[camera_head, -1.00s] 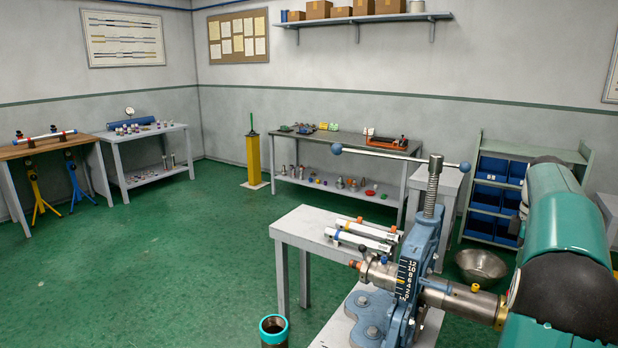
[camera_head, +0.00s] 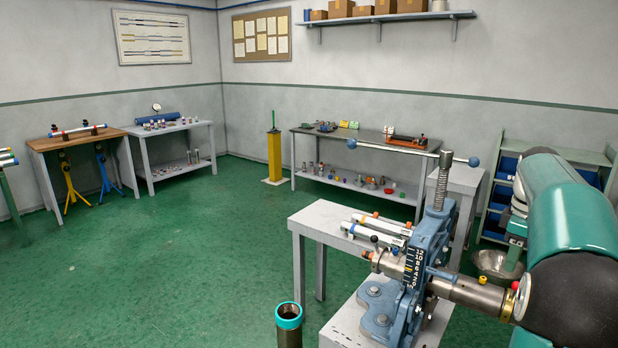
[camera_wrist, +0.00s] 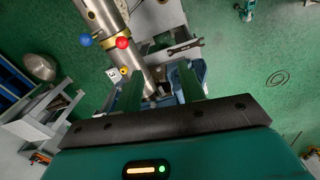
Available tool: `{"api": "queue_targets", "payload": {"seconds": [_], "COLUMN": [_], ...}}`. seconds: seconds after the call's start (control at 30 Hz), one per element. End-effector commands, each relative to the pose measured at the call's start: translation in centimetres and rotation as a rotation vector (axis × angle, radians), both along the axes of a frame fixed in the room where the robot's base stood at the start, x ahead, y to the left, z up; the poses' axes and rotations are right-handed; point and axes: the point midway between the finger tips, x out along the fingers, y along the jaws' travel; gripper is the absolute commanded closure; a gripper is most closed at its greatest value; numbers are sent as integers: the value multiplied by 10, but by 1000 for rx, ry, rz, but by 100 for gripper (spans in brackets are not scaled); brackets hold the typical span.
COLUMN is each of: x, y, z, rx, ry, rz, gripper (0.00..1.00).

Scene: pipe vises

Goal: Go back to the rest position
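My gripper (camera_wrist: 161,78) shows in the wrist view with its two green fingers spread and nothing held between them. Below and partly between the fingers lies the steel pipe (camera_wrist: 103,17), with blue, red and yellow knobs along it. In the head view the blue pipe vise (camera_head: 431,233) stands upright on a grey bench, with the pipe (camera_head: 466,291) running through it to the right. My teal and black arm fills the right edge of the head view. The gripper's fingers cannot be made out clearly there.
A grey table (camera_head: 316,219) with white tubes stands behind the vise. An upright pipe with a teal collar (camera_head: 288,316) stands in front. A metal bowl (camera_head: 494,265) and a blue-bin rack (camera_head: 498,198) are at right. Green floor at left is open.

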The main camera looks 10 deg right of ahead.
Motion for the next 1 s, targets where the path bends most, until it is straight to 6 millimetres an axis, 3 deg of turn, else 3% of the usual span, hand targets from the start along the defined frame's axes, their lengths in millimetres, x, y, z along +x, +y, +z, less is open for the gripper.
{"api": "queue_targets", "payload": {"seconds": [0.23, 0.47, 0.7, 1.0], "x": [6, -15, -63, -138], "y": [93, 203, 302, 389], "z": [24, 33, 19, -28], "rx": [-30, -35, 10, 130], "ry": [-69, -176, -292, -414], "rz": [-80, -201, -329, -480], "gripper": [60, 60, 60, 60]}}
